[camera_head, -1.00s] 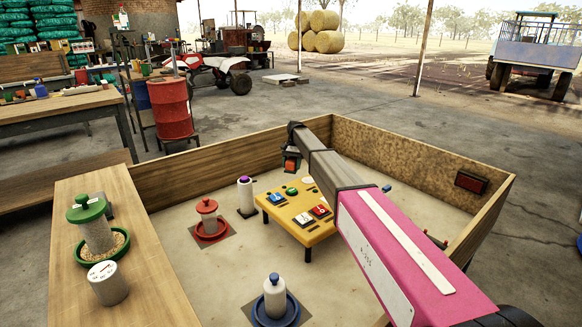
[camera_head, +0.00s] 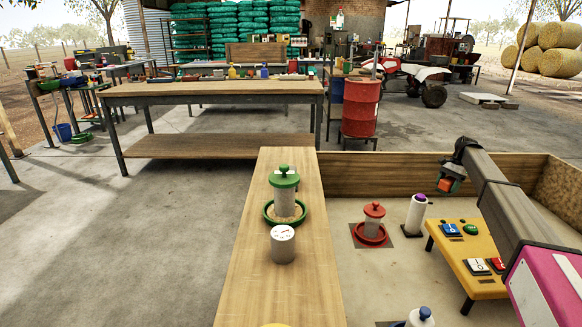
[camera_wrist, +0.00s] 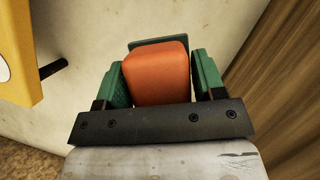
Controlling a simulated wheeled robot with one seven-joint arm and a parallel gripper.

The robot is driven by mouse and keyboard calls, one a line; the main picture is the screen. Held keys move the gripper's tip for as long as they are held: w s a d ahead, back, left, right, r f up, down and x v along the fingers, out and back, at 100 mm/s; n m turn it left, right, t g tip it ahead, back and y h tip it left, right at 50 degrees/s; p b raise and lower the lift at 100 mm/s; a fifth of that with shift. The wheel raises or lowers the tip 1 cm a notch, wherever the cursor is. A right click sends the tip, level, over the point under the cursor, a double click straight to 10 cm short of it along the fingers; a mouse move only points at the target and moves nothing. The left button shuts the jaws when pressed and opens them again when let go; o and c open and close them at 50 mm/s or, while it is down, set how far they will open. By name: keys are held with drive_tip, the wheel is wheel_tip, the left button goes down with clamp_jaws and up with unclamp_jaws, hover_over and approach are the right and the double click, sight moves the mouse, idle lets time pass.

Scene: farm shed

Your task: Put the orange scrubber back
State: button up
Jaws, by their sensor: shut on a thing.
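The orange scrubber (camera_wrist: 156,72) is an orange block with a dark green plate behind it in the wrist view. My gripper (camera_wrist: 160,80) is shut on it, with a green finger pad on each side. In the head view my gripper (camera_head: 450,180) hangs at the right, above the walled pen near its back wooden wall, and the scrubber (camera_head: 447,184) shows small and orange-red there. Its underside is hidden.
The yellow table (camera_head: 468,262) with buttons stands in the pen. A red feeder (camera_head: 372,222) and white cylinder (camera_head: 416,212) are nearby. A wooden plank top (camera_head: 262,215) holds a green feeder (camera_head: 284,190) and a gauge cylinder (camera_head: 283,245). A long workbench (camera_head: 210,92) stands behind.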

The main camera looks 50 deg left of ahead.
drive_tip(key=s+a+r+m, duration=0.1)
drive_tip(key=s+a+r, duration=0.5)
drive_tip(key=s+a, duration=0.6)
drive_tip(key=s+a+r+m+y, duration=0.1)
drive_tip(key=s+a+r, duration=0.5)
drive_tip(key=s+a, duration=0.6)
drive_tip(key=s+a+r+m, duration=0.2)
drive_tip(key=s+a+r, duration=0.4)
drive_tip(key=s+a, duration=0.6)
drive_tip(key=shift+s+t, duration=0.3)
drive_tip(key=shift+s, duration=3.25)
drive_tip(key=s+a+r+m+y, duration=0.1)
drive_tip(key=s+a+r, duration=0.2)
drive_tip(key=s, duration=0.7)
drive_tip(key=s+a+r+m, duration=0.1)
drive_tip(key=s+a+r, duration=0.25)
drive_tip(key=s, duration=0.65)
drive_tip(key=w+f, duration=0.2)
drive_tip(key=w, duration=0.1)
drive_tip(key=w+a+f, duration=0.1)
drive_tip(key=w+f, duration=0.1)
drive_tip(key=w, duration=0.2)
drive_tip(key=w+a+f, duration=0.1)
drive_tip(key=w+f, duration=0.2)
drive_tip(key=shift+w, duration=0.3)
drive_tip(key=shift+f, duration=1.9)
drive_tip(key=shift+f, duration=0.15)
